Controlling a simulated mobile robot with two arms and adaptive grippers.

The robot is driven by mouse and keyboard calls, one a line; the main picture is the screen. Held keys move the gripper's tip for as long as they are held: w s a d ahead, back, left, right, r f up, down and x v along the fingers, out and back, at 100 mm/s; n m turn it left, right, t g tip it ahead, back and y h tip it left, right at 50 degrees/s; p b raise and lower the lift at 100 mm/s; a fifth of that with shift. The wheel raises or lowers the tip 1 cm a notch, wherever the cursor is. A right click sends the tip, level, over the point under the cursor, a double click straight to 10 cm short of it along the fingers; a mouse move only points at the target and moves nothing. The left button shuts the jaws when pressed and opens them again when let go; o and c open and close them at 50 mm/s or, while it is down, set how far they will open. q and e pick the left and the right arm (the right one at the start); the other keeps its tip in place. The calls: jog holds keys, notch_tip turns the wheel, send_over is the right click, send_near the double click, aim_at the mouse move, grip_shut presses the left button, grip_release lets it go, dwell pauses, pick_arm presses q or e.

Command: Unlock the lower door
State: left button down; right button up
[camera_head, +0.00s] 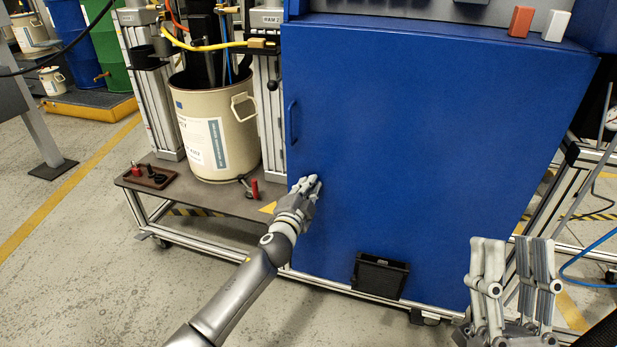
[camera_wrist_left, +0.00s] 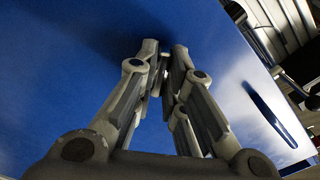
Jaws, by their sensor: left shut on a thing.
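The lower door (camera_head: 430,150) is a large blue panel, and it looks shut. Its blue handle (camera_head: 292,122) is on the left edge; it also shows at the right in the left wrist view (camera_wrist_left: 268,110). My left gripper (camera_head: 312,184) is at the door's face, below and slightly right of the handle. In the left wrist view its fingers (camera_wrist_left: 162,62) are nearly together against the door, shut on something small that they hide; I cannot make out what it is. My right gripper (camera_head: 515,245) is raised at the lower right, its fingers apart and empty, away from the door.
A beige drum (camera_head: 215,140) stands on a wheeled cart (camera_head: 240,206) left of the door, with a small dark red tray (camera_head: 148,177) on it. A black bin (camera_head: 380,276) is at the door's bottom. Red (camera_head: 521,21) and white (camera_head: 556,26) blocks sit above. Floor in front is clear.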

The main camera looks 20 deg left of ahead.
pick_arm(q)
jog(key=shift+m, duration=0.3)
pick_arm(e)
jog(key=shift+w, duration=0.1)
pick_arm(q)
jog(key=shift+m+p, duration=0.45)
jog(key=shift+m, duration=1.25)
pick_arm(e)
jog(key=shift+w+a+f+g+h, duration=0.15)
jog(key=shift+w+f+g+h, duration=0.15)
jog(key=shift+w+f+g, duration=0.4)
jog(key=shift+w+a+f+g+h, duration=0.1)
jog(key=shift+w+f+g+h, duration=0.3)
jog(key=shift+f, duration=0.4)
pick_arm(q)
jog(key=shift+m, duration=0.3)
pick_arm(e)
jog(key=shift+w, duration=0.15)
pick_arm(q)
jog(key=shift+m, duration=0.8)
pick_arm(e)
jog(key=shift+w+f+g, duration=0.55)
jog(key=shift+f+g, duration=0.05)
jog(key=shift+f, duration=0.1)
pick_arm(q)
jog(key=c, duration=1.4)
grip_release()
jog(key=shift+o, duration=0.2)
jog(key=shift+s+p, duration=0.15)
jog(key=shift+p, duration=0.2)
